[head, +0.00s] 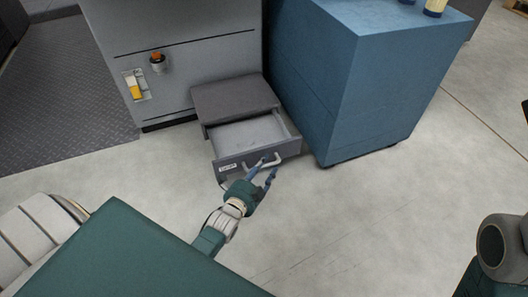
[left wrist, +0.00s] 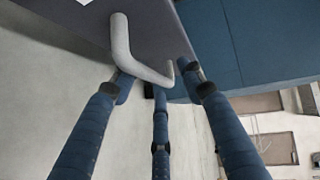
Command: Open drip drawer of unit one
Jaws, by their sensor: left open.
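The drip drawer (head: 222,155) of the grey unit (head: 188,45) is pulled out near the floor, and its light, empty-looking inside shows from above. A pale bar handle (head: 277,158) sits on its front, beside a small white label (head: 228,168). My left gripper (head: 267,172) is at the handle, in front of the drawer. In the left wrist view the curved handle (left wrist: 124,45) reaches down between my open blue fingers, which are spread around its lower end. I cannot tell whether they touch it. My right gripper is out of view.
A blue cabinet (head: 310,80) on casters stands close to the drawer's right side, with bottles (head: 434,8) on top. The floor (head: 380,215) to the right is clear.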

